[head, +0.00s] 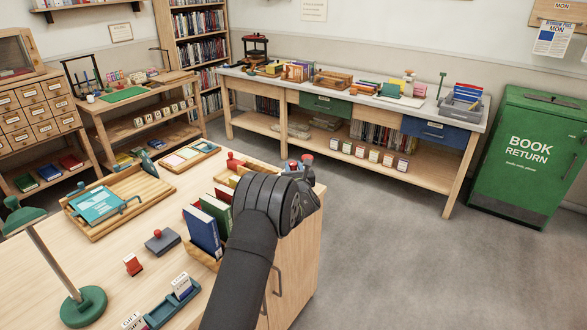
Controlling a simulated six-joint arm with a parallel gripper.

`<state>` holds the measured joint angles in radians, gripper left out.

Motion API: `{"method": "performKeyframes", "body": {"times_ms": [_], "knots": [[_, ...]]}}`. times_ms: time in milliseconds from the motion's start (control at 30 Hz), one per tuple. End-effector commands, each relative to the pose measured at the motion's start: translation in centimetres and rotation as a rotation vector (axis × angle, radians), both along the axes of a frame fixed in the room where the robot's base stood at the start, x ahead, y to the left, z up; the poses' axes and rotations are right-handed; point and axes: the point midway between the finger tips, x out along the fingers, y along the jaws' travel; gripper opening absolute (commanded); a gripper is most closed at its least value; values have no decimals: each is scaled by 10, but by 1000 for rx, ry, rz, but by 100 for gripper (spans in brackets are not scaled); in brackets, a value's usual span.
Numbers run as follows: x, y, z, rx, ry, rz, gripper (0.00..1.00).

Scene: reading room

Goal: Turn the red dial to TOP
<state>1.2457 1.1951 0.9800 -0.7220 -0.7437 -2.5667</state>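I cannot make out a red dial with a TOP mark for certain. Small red parts show on the wooden desk (110,240): a red knob (233,157) at its far edge, a red-topped piece (307,158) just beyond my wrist, and a red knob on a dark block (162,240). A small red block (132,264) stands nearer. No markings are readable on any of them. My dark arm reaches up from the bottom centre, over the desk's right side. Its wrist end covers what lies behind it; my gripper's fingers are hidden, so their state does not show.
Upright books (203,232) stand in a holder left of my arm. A wooden tray (150,189) with a teal book, a green lamp (83,306) and a blue-grey card holder (160,312) are on the desk. Open floor (380,240) separates it from the back bench and green book-return bin (525,165).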

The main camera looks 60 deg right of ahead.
Motion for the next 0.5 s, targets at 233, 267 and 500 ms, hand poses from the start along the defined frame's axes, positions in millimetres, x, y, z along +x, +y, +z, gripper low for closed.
{"method": "performKeyframes", "body": {"times_ms": [233, 267, 500], "knots": [[1, 1, 0, -1, -1, -5, 7], [1, 1, 0, -1, -1, -10, 7], [3, 1, 2, -5, -5, -102, 7]]}}
